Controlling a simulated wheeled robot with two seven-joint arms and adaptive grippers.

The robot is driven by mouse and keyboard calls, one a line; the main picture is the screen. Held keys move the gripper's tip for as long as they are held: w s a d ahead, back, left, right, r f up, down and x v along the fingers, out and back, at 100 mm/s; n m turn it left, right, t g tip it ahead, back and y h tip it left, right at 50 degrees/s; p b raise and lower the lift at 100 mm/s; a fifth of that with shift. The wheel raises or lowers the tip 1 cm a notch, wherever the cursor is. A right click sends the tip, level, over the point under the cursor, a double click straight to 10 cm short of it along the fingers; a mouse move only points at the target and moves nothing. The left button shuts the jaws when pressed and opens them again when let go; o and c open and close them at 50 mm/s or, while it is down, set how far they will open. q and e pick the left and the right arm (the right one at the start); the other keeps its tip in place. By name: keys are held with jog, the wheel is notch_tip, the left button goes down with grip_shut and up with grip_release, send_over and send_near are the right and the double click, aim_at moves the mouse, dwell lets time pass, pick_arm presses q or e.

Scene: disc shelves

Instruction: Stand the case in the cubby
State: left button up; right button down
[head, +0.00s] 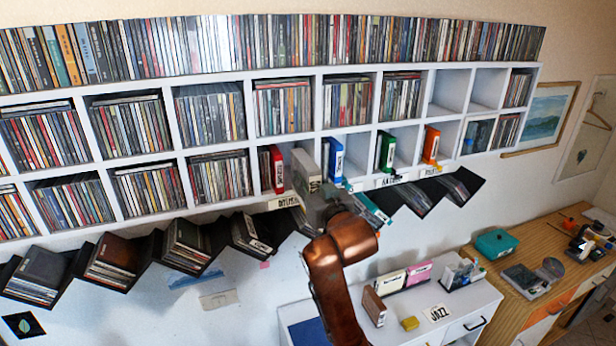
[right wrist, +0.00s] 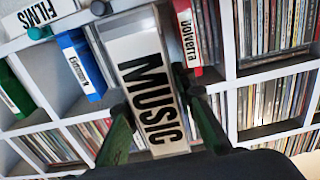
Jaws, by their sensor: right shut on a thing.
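My right gripper (head: 322,200) is shut on a pale grey case (head: 305,170). In the right wrist view, the case (right wrist: 150,80) shows a white spine label reading MUSIC, between the two dark fingers of the gripper (right wrist: 150,95). The case is roughly upright at the mouth of a lower-row cubby, between a red case (head: 277,168) and a blue case (head: 335,158). The gripper hides its lower part, so I cannot tell how deep it sits or whether it touches the cubby floor. My left gripper is not in view.
A green case (head: 386,151) and an orange case (head: 431,144) stand in cubbies to the right. Label cards, one (head: 285,202) below the red case, line the shelf edge. Black slanted racks hang below. A white cabinet (head: 400,305) stands lower right.

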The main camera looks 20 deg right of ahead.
jog(key=shift+w+r, duration=0.1)
jog(key=shift+w, duration=0.55)
jog(key=w+p, duration=0.1)
jog(key=w, duration=0.5)
jog(key=shift+w+a+p, duration=0.15)
jog(key=shift+w+p, duration=0.1)
jog(key=shift+p, duration=0.05)
jog(key=shift+w+f+p, duration=0.2)
jog(key=shift+w, duration=0.5)
jog(key=shift+w+f+p, duration=0.15)
jog(key=shift+w+p, duration=0.05)
jog(key=shift+w, duration=0.5)
jog(key=shift+f, duration=0.15)
jog(key=shift+s, duration=0.1)
jog(key=c, duration=1.5)
grip_release()
jog(key=shift+c, duration=0.2)
jog(key=shift+f, duration=0.1)
